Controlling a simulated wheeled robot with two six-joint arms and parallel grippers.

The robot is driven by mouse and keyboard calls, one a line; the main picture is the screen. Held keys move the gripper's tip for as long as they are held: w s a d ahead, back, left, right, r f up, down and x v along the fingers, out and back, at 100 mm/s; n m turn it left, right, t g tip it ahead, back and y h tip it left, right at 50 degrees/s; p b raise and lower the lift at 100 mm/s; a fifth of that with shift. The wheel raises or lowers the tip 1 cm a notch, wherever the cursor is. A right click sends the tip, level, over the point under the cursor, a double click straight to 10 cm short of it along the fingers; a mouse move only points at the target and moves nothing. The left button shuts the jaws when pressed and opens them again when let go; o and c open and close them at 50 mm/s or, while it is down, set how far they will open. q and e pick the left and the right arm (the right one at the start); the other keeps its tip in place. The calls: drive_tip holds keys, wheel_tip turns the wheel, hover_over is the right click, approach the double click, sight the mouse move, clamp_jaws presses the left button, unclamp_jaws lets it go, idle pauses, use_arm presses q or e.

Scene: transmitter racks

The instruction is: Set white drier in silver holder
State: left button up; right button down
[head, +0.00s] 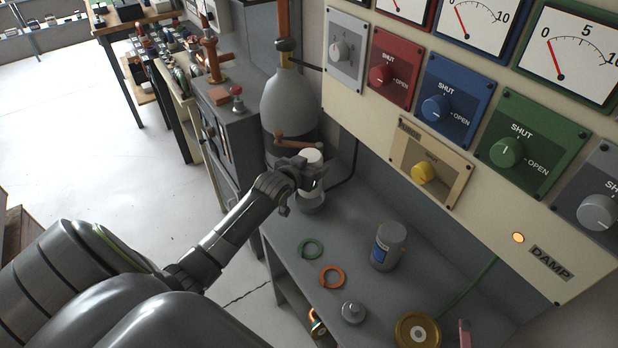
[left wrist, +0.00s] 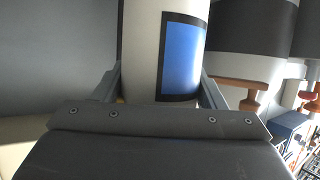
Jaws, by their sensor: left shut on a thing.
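The white drier (head: 312,157) is an upright white cylinder at the far end of the grey bench. My left gripper (head: 303,176) is shut around its side. In the left wrist view the drier (left wrist: 145,45) stands between the two fingers and shows a blue label with a black border. Directly below it, a round silver-grey holder (head: 311,204) sits on the bench top. The drier's lower end shows just above or inside the holder's rim; I cannot tell whether it is seated. The gripper hides the drier's middle. My right gripper is not in view.
A large grey bottle (head: 290,103) stands close behind the drier. On the bench lie a green ring (head: 311,249), an orange ring (head: 331,277), a grey canister (head: 389,247), a small silver weight (head: 353,312) and a gold disc (head: 417,331). A panel of knobs (head: 430,168) rises at right.

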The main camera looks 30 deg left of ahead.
use_arm(q)
drive_tip(key=shift+w+f, duration=0.1)
drive_tip(key=shift+f, duration=0.15)
wheel_tip(320, 180, down, 4)
drive_tip(key=shift+r+p, duration=0.15)
drive_tip(key=shift+p, duration=0.15)
drive_tip(key=shift+f, duration=0.3)
drive_tip(key=o, duration=1.3)
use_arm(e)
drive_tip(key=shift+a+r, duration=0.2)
